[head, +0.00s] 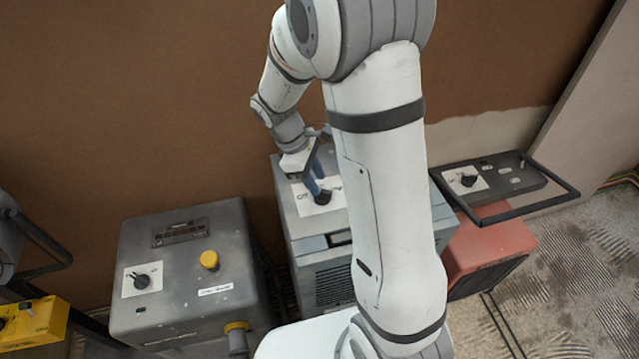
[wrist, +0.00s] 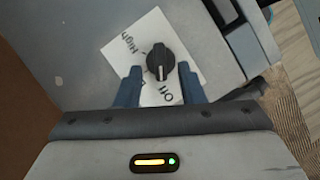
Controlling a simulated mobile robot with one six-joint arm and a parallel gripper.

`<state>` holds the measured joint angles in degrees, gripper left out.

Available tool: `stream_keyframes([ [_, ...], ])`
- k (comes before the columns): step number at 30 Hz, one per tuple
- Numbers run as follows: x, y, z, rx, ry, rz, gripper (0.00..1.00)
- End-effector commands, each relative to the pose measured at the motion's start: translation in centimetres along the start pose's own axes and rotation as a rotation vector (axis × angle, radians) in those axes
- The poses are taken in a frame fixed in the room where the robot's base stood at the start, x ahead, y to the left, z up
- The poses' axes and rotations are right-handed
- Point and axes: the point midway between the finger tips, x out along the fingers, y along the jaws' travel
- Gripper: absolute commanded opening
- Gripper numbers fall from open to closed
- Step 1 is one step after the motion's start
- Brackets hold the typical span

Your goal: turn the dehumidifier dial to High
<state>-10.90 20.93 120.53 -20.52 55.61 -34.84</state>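The dehumidifier (head: 305,225) is the grey box in the middle, partly hidden behind my arm. Its black dial (head: 322,198) sits on a white label on the top. In the wrist view the dial (wrist: 160,60) shows in full, with a pale mark on its end toward the "Off" print. "High" (wrist: 124,46) is printed at the label's upper left. My gripper (head: 318,186) is over the dial, its blue fingers pointing down. In the wrist view my gripper (wrist: 160,78) is open, one finger on each side of the dial with visible gaps.
A grey machine (head: 185,275) with its own black dial and a yellow knob stands at left. A red unit (head: 488,245) with a grey, framed control panel stands at right. A yellow box (head: 35,322) is at the lower left. A brown wall is close behind.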

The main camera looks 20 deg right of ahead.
Motion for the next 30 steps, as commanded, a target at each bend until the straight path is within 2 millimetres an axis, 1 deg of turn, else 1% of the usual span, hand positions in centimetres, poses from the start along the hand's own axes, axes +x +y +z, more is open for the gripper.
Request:
stream_keyframes([
  [1,0.8,-0.1,0.1,0.0,-0.002,-0.004,0.35],
  [3,1.7,0.0,0.1,0.001,-0.002,-0.002,0.35],
  [7,2.8,0.0,0.0,0.001,-0.001,-0.001,0.35],
  [10,3.1,0.0,0.0,0.001,0.001,0.0,0.35],
  [17,3.2,0.0,0.0,0.001,0.002,0.001,0.35],
  [27,3.1,0.0,-0.1,0.001,0.002,0.001,0.07],
  [30,3.1,0.0,-0.1,0.0,0.002,0.001,0.0],
])
